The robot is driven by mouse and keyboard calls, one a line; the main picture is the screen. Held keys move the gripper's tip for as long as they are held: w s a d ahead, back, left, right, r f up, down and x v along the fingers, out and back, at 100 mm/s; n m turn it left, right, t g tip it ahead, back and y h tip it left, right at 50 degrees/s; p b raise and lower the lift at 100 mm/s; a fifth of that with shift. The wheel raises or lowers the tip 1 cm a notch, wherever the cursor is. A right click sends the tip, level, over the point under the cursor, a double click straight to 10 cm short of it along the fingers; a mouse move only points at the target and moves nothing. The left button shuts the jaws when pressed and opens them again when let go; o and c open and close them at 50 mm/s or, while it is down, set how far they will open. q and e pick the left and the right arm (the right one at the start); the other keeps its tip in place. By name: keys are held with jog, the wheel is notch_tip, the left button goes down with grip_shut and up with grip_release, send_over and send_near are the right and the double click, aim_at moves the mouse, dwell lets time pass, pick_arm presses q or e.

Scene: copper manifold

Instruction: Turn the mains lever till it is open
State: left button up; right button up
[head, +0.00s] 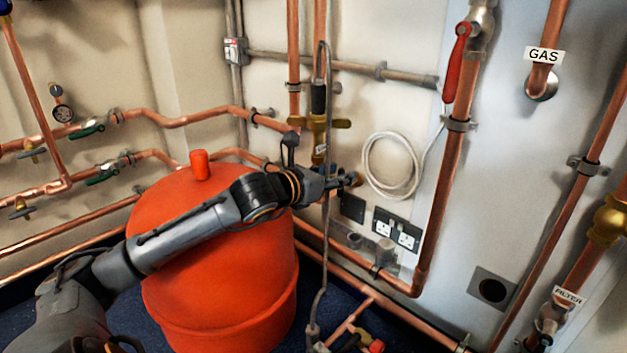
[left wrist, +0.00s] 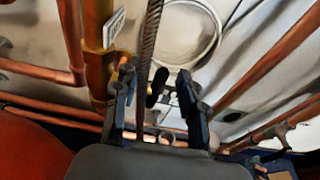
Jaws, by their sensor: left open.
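A red lever (head: 458,62) hangs along a copper pipe at the upper right of the head view, its grip pointing down. It bears no label I can read, so I cannot tell if it is the mains lever. A brass valve (head: 318,124) with a small white tag is on the vertical pipe right of centre; the tag is too small to read. My left gripper (head: 345,180) is below this valve, apart from the red lever. In the left wrist view its fingers (left wrist: 155,75) are open, with a braided hose (left wrist: 149,50) and a dark knob-like part (left wrist: 157,86) showing between them.
A large orange-red tank (head: 220,260) stands under my left arm. Copper pipes, a coiled white cable (head: 392,165) and wall sockets (head: 397,230) are close to the gripper. Green-handled valves (head: 88,130) are at the left. A gas label (head: 543,55) is at the upper right.

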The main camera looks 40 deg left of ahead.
pick_arm(q)
jog(key=d+v, duration=0.1)
jog(key=v, duration=0.9)
jog(key=shift+a, duration=0.4)
jog(key=shift+s+d, duration=0.1)
